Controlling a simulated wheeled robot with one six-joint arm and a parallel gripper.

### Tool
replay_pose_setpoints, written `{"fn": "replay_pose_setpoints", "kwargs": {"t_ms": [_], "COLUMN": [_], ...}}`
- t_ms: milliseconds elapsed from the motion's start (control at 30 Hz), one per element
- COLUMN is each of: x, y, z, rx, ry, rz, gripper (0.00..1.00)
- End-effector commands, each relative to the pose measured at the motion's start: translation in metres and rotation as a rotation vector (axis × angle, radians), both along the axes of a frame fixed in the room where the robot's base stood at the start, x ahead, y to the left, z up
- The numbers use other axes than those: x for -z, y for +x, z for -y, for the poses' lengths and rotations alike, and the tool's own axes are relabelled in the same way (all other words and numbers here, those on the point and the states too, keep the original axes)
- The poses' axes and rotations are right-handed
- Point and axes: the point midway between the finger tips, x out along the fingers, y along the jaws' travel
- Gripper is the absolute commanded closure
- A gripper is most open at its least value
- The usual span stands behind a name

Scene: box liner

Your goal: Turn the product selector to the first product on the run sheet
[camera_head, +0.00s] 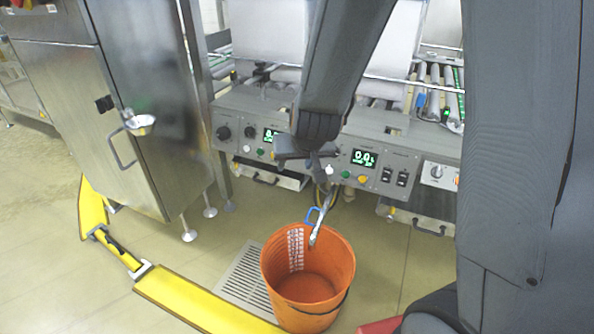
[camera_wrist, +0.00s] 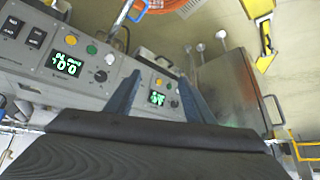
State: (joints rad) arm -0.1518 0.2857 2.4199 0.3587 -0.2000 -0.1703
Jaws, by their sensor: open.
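A grey control panel (camera_head: 395,160) runs across the machine front, with knobs, coloured buttons and green displays. Which knob is the product selector I cannot tell; labels are too small. No run sheet is readable. My gripper (camera_wrist: 159,75) is open and empty in front of the panel. In the wrist view, which looks upside down, a black knob (camera_wrist: 109,58) shows near the left finger and a lit display (camera_wrist: 157,98) between the fingers. My arm hides part of the panel.
A steel cabinet (camera_head: 125,110) is at left. Yellow barrier pieces (camera_head: 190,305) lie around the front left. Rollers (camera_head: 435,90) are behind the panel.

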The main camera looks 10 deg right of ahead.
Motion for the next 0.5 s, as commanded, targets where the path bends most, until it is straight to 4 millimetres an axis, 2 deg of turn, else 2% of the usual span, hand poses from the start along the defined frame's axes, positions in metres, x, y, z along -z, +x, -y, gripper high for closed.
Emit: {"fn": "replay_pose_setpoints", "kwargs": {"t_ms": [33, 200, 400, 500], "x": [0.026, 0.065, 0.106, 0.125], "y": [0.021, 0.082, 0.134, 0.151], "z": [-0.003, -0.003, 0.005, 0.010], "rx": [0.011, 0.070, 0.152, 0.196], "ry": [-0.012, -0.078, -0.200, -0.278], "rz": [0.049, 0.242, 0.454, 0.554], "gripper": [0.52, 0.52, 0.52, 0.52]}}
